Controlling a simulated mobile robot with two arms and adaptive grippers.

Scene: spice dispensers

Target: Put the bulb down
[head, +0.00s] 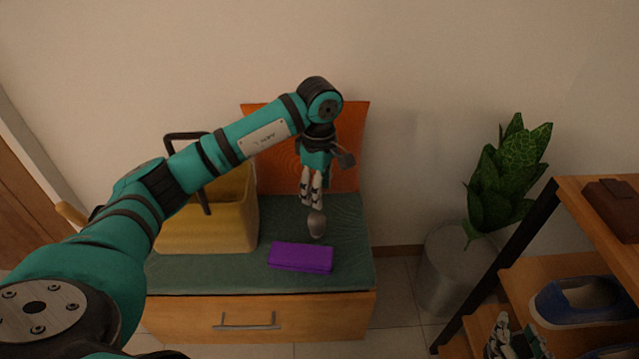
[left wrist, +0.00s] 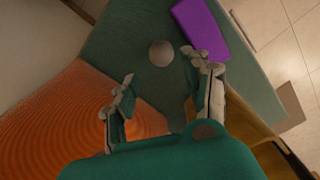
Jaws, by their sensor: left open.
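The bulb (head: 317,224) is a small grey rounded thing just below my left gripper (head: 312,200), over the green cushion top of the bench (head: 350,235). It seems to stand on the cushion, but its underside is hard to make out. In the left wrist view the bulb (left wrist: 161,53) shows as a grey disc over the green cushion, beyond the spread fingertips of my left gripper (left wrist: 159,72). Nothing is held between those fingers. My right gripper (head: 513,338) shows only in part at the bottom right, low by the shelf; its opening is unclear.
A purple case (head: 301,258) lies on the cushion in front of the bulb. A yellow basket (head: 232,225) stands at left, an orange panel (head: 350,130) behind. A potted plant (head: 455,265) and a shelf with shoes (head: 580,300) are at right. The cushion's right side is clear.

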